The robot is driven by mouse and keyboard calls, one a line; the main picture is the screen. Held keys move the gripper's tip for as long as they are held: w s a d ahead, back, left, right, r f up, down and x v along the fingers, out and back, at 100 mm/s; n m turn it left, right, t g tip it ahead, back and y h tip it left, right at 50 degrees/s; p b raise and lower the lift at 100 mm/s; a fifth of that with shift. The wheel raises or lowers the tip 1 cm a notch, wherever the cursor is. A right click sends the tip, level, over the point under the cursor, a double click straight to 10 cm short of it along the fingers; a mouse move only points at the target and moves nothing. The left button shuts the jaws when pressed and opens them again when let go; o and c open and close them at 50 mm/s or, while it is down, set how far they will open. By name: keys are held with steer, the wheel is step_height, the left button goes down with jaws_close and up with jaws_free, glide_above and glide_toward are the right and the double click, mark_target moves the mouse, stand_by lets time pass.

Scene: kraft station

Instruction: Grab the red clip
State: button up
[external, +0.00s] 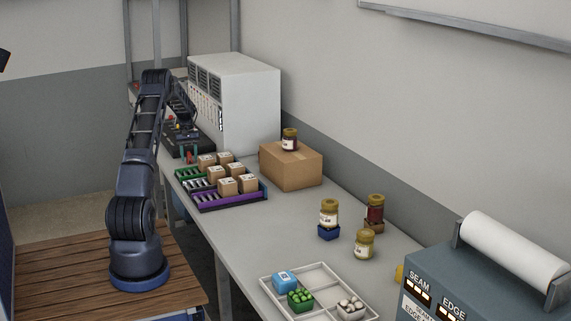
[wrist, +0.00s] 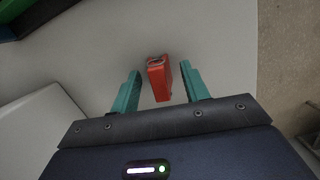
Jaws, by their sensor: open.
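The red clip (wrist: 159,79) stands on the grey tabletop in the wrist view, between the two teal fingers of my gripper (wrist: 156,88) and a little beyond their tips. There is a gap on each side of it, and neither finger appears to touch it. My gripper is open. In the external view a small red thing (external: 189,156), probably the clip, shows near the table's left edge, below the end of my arm.
A white cabinet (external: 252,100) stands behind the arm's end. Green and purple racks (external: 232,204) with several small boxes lie nearby. A cardboard box (external: 291,168) bears a jar (external: 290,139). A divided tray (external: 274,289) is nearer the front. The table's edge lies right in the wrist view.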

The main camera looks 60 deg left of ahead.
steer(key=shift+c, duration=0.3)
jaws_close()
steer(key=shift+r, duration=0.1)
